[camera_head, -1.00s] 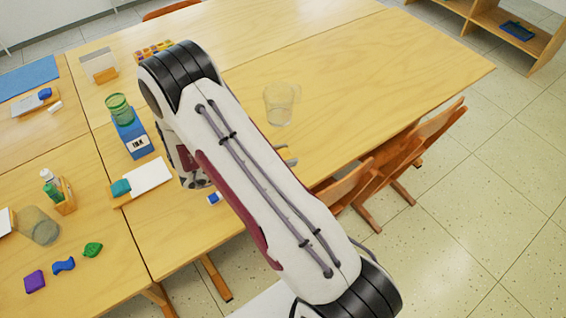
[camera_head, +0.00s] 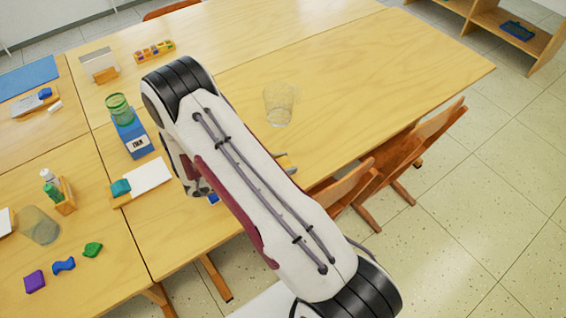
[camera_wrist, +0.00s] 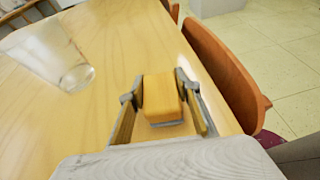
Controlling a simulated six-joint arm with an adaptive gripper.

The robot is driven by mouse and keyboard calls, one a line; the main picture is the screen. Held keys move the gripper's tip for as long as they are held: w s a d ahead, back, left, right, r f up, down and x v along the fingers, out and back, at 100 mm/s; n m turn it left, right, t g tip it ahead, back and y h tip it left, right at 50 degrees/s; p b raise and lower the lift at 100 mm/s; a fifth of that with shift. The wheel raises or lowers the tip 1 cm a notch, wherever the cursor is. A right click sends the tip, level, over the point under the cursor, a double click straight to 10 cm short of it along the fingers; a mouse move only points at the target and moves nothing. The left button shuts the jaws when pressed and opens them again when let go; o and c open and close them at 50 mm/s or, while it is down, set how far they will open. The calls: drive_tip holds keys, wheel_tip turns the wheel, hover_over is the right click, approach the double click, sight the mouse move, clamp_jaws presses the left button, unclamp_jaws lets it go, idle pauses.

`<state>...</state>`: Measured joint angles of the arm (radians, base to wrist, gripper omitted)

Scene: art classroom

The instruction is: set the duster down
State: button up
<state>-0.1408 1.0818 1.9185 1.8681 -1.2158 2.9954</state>
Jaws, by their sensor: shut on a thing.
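The duster (camera_wrist: 160,97) is a yellow wooden block with a thin grey layer along its lower edge. In the wrist view it sits between the two fingers of my gripper (camera_wrist: 160,93), which are shut on its sides. It is over the wooden table (camera_wrist: 110,35) close to the edge by the chairs. I cannot tell whether its underside touches the tabletop. In the head view my arm hides the duster and nearly all of my gripper.
A clear glass cup (camera_head: 279,105) stands on the table, left of the duster in the wrist view (camera_wrist: 60,62). Wooden chairs (camera_head: 385,155) stand against the near edge. The table's right part is clear.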

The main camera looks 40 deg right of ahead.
drive_tip(key=o, duration=1.1)
drive_tip(key=shift+a, duration=0.15)
drive_tip(key=shift+s+v, duration=0.2)
drive_tip(key=shift+v, duration=3.55)
